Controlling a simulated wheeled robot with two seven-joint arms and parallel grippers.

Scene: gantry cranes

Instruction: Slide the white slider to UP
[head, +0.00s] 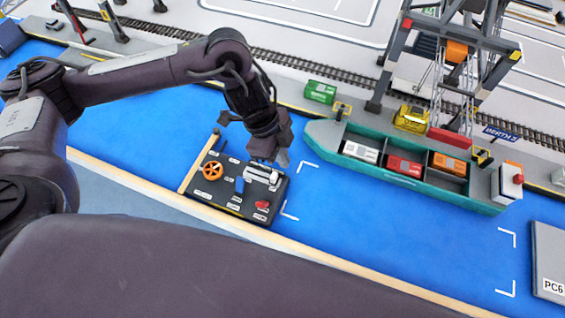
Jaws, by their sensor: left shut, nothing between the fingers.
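The dark control panel (225,198) lies on the near edge of the blue area. The white slider (262,175) is at the panel's upper right, partly covered by my gripper. I cannot read its labels or tell exactly where the slider stands along its track. My left gripper (268,160) points down over the panel's upper right corner, close to the slider. Its fingers are shut with nothing between them. I cannot tell whether they touch the slider. My right gripper is out of view.
The panel also carries an orange wheel (212,170), a blue lever (239,186) and a red knob (262,205). A teal ship (335,150) with containers lies to the right. A gantry crane (398,60) stands behind it. Blue surface right of the panel is clear.

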